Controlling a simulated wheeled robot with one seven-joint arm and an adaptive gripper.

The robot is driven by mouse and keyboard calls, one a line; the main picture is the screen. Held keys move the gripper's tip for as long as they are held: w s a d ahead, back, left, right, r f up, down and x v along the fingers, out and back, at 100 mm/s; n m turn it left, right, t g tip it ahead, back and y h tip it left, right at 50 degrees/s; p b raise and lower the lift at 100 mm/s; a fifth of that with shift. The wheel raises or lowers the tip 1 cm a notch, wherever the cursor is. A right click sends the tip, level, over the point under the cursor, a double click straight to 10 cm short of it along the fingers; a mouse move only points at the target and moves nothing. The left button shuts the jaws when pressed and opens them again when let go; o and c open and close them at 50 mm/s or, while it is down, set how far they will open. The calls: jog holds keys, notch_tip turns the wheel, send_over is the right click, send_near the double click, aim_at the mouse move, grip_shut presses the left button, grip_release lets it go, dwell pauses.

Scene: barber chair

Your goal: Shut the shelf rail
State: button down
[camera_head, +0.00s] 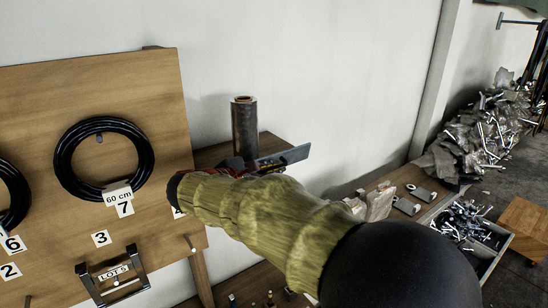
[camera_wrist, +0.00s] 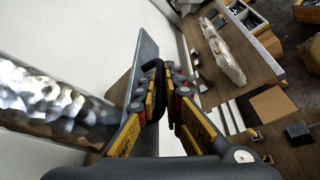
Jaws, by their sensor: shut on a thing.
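The shelf rail is a flat grey-blue strip (camera_head: 287,157) at the front of a small wooden shelf (camera_head: 274,144) in the head view. It also shows in the wrist view (camera_wrist: 147,52), running away from me with a dark bent end near my fingers. My gripper (camera_head: 252,165) is at the rail's near left end. In the wrist view its yellow and black fingers (camera_wrist: 171,82) are closed around the dark end piece. My sleeved arm hides the lower part of the shelf and part of the rail's left end in the head view.
A dark metal cylinder (camera_head: 245,128) stands upright on the shelf, close behind my gripper. A wooden board (camera_head: 110,90) with black coils (camera_head: 150,150) is at left. A lower bench (camera_head: 385,205) with small parts lies right. A white wall is behind.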

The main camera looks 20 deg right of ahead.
jog(key=shift+w+a+r+n+g+p, duration=0.1)
jog(key=shift+w+r+n+g+p, duration=0.55)
jog(key=shift+p, duration=1.1)
jog(key=shift+s+f+n, duration=0.2)
jog(key=shift+f+n, duration=0.05)
jog(key=c, duration=2.2)
grip_release()
jog(key=v, duration=1.2)
jog(key=shift+f, duration=0.1)
